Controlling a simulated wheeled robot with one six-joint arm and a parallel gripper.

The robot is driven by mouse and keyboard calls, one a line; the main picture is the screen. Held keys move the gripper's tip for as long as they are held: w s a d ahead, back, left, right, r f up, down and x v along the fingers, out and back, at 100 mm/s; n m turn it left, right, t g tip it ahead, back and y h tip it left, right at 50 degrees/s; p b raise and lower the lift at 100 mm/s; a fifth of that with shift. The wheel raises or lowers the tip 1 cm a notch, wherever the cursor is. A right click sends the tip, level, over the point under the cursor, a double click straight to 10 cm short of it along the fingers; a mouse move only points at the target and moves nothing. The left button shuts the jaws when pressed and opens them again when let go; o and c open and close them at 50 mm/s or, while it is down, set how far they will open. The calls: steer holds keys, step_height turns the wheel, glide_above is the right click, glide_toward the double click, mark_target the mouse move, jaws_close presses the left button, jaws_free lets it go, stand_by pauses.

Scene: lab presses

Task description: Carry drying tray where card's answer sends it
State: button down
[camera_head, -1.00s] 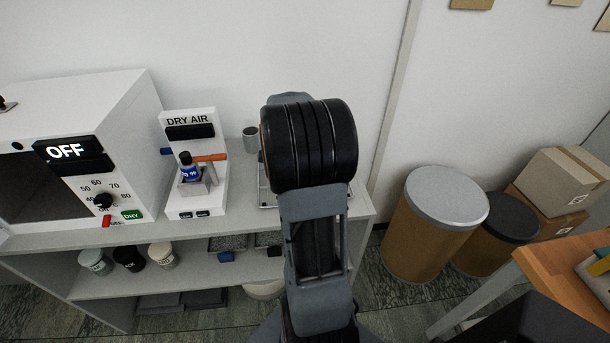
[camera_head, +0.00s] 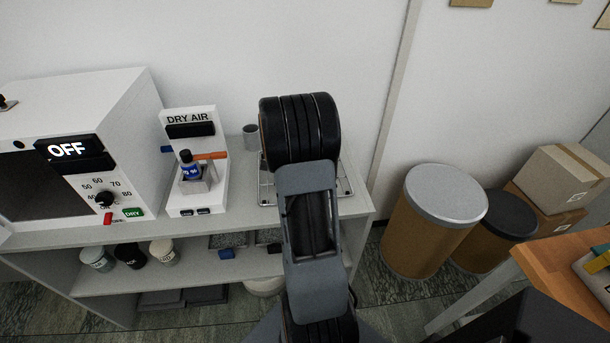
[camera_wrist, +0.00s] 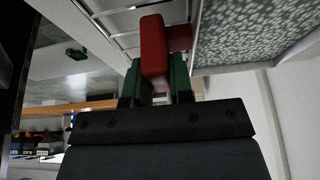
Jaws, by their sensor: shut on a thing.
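In the wrist view, my gripper (camera_wrist: 155,80) has its green fingers closed around a red handle (camera_wrist: 153,45). The handle joins the drying tray (camera_wrist: 285,62), which has a pale rim and a speckled grey surface and fills the upper right. In the head view my arm hides the gripper and the tray. A wire rack (camera_head: 267,193) shows on the bench top on both sides of my arm, and wire bars (camera_wrist: 105,12) show at the wrist view's upper left. Whether the tray touches the rack I cannot tell. I cannot make out a card.
A grey cup (camera_head: 250,137) stands behind. Jars and a blue-handled tray (camera_head: 227,253) sit below. Drums (camera_head: 430,225) stand right.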

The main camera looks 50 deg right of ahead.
steer(key=shift+f, duration=0.15)
steer(key=c, duration=1)
jaws_free()
